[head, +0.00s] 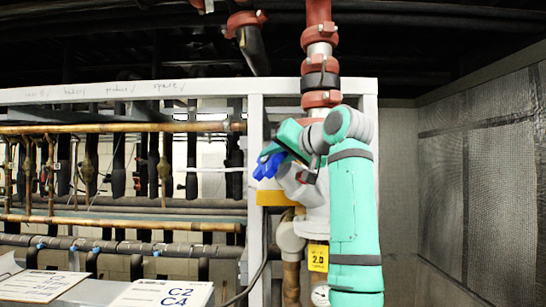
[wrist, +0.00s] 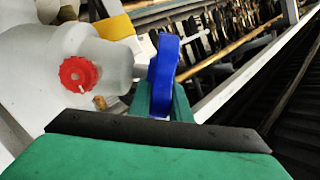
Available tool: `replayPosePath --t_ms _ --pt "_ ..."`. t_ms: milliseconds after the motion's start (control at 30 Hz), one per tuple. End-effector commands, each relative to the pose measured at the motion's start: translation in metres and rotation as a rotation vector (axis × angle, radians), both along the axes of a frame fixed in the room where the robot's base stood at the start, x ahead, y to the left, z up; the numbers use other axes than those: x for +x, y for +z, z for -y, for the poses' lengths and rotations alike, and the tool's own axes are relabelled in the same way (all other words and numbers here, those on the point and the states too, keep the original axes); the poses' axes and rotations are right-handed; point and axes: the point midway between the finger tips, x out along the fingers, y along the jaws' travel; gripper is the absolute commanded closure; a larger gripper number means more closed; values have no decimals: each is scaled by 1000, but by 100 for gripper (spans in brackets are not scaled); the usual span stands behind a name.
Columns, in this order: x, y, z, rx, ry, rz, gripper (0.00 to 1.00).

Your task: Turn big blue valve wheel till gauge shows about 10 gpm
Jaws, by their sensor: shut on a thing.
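The blue valve wheel (head: 268,166) shows left of my arm in the head view, in front of the white frame. In the wrist view it is seen nearly edge-on (wrist: 164,62), standing up between my fingers. My gripper (head: 281,153) is shut on the rim of the wheel; its green fingers (wrist: 163,100) show on either side of it in the wrist view. My arm covers part of the valve body. A small round gauge (head: 320,295) peeks out at the bottom beside my arm; its reading is too small to tell.
A red knob (wrist: 78,75) sits on the white valve body close by. A yellow 2.0 tag (head: 318,256) hangs beside my forearm. White frame posts (head: 256,215) and copper pipes (head: 120,128) lie left; a silvery insulated wall (head: 470,170) stands right.

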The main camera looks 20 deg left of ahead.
Motion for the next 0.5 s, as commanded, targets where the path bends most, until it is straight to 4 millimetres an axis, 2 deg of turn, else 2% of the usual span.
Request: replayPosePath --t_ms 500 --pt "0 2 0 -33 31 -31 100"
